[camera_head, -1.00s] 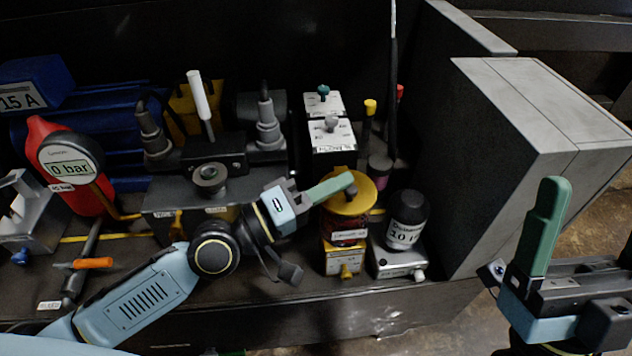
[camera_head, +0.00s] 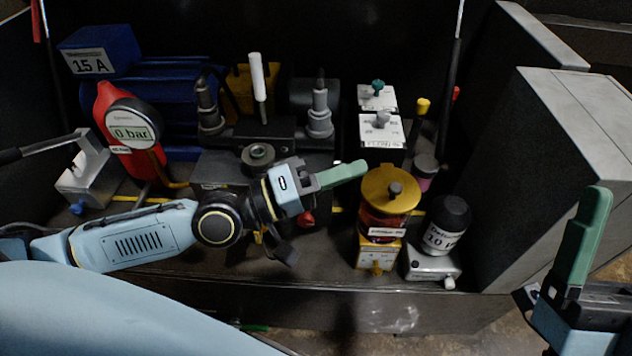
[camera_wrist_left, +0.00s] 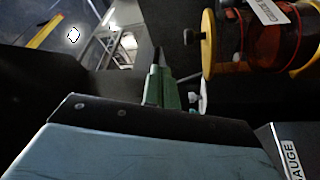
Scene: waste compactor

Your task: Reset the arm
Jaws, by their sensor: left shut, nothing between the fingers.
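My left gripper (camera_head: 343,175) is shut and empty, its green fingers together. It is held over the compactor equipment, just left of the yellow-lidded amber jar (camera_head: 383,215), apart from it as far as I can see. In the left wrist view the green fingers (camera_wrist_left: 160,82) point away from the camera, and the jar (camera_wrist_left: 262,38) lies to their right. My right gripper (camera_head: 583,240) shows at the right edge, in front of the grey cabinet. I see its green finger upright, but cannot tell whether it is open.
A red pressure gauge (camera_head: 131,133) reading 0 bar and a blue motor (camera_head: 178,100) stand at left. A white-handled lever (camera_head: 258,80) rises behind my left arm. White valve blocks (camera_head: 381,130), a black round container (camera_head: 447,222) and a grey cabinet (camera_head: 575,130) stand at right.

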